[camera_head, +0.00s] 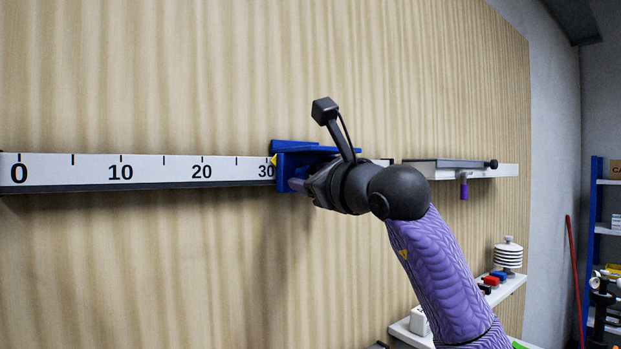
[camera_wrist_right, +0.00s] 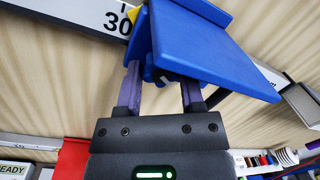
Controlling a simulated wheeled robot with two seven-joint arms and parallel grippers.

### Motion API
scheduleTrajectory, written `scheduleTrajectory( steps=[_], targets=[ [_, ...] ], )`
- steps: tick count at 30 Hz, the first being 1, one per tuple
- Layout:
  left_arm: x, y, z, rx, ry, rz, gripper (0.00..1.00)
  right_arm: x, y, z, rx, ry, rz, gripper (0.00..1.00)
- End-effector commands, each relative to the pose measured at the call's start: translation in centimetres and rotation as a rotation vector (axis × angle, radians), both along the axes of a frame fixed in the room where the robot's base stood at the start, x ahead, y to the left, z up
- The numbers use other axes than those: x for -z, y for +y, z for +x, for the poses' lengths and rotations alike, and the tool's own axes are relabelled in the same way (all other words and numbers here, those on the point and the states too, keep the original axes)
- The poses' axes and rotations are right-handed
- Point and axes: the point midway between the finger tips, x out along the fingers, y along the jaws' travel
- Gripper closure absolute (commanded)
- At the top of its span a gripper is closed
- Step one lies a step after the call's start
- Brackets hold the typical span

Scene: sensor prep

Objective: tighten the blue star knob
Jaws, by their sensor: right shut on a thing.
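A blue slider (camera_head: 290,171) sits on a white scale rail (camera_head: 140,170) on the wooden wall, its yellow pointer (camera_head: 273,160) at about the 30 mark. My right gripper (camera_head: 297,184) is against the slider's front, and its wrist hides much of the slider's right part. In the right wrist view the slider (camera_wrist_right: 205,48) fills the top. There the two purple fingers of my right gripper (camera_wrist_right: 160,82) are shut on the blue star knob (camera_wrist_right: 158,75), of which only a small part shows between them. The knob is hidden in the head view. My left gripper is not in view.
To the right, a wall shelf (camera_head: 507,171) carries a dark bar, with a purple piece (camera_head: 464,190) hanging below. Lower right, another shelf (camera_head: 512,287) holds a white ribbed shield (camera_head: 508,255) and small red and blue items.

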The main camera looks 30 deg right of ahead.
Motion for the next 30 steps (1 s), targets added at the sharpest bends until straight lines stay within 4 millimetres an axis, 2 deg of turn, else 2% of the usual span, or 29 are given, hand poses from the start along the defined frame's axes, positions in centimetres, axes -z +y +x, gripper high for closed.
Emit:
scheduleTrajectory(
  steps=[10, 11, 15, 16, 25, 30],
  targets=[
    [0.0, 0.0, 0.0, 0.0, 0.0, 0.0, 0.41, 0.0, 0.0, 0.0, 0.0, 0.001, 0.004, 1.0],
    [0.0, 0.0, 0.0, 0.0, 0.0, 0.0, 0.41, 0.0, 0.0, 0.0, 0.0, 0.001, 0.004, 0.49],
    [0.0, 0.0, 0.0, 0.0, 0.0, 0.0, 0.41, 0.0, 0.0, 0.0, 0.0, 0.001, 0.003, 0.19],
    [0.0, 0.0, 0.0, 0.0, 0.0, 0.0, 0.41, 0.0, 0.0, 0.0, 0.0, 0.001, 0.003, 0.17],
    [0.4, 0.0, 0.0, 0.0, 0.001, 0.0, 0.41, 0.2, -0.1, -0.5, 0.001, 0.0, 0.002, 0.17],
    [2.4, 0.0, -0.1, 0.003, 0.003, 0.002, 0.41, 0.9, -0.2, -4.4, 0.003, -0.003, -0.001, 0.17]
  ],
)
